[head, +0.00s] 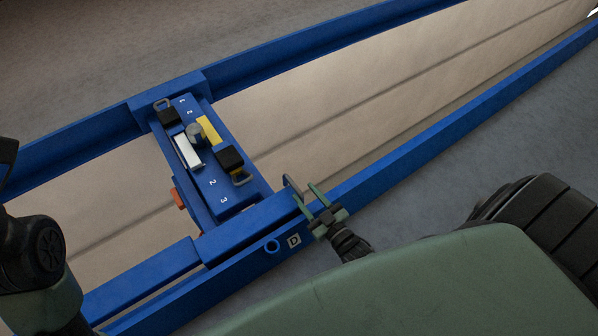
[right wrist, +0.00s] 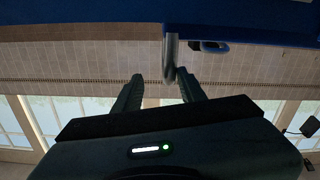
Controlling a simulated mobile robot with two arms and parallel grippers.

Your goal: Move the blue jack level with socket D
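The blue jack (head: 222,160) is a blue carriage spanning the two blue rails, with numbers, a white block, a yellow block and black latches on top. The socket marked D (head: 293,240) has its plate on the near rail's outer side, with a round blue ring (head: 272,246) left of it. A bent grey metal rod (head: 291,184) stands at the jack's near right end; it also shows in the right wrist view (right wrist: 170,62). My right gripper (head: 303,190) is open, its green fingers apart on either side of the rod's end. My left gripper is out of view.
The near blue rail (head: 430,145) and far blue rail (head: 330,45) run up to the right, with pale boards (head: 330,120) between them. An orange part (head: 179,199) sits on the jack's left side. The rails right of the jack look clear.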

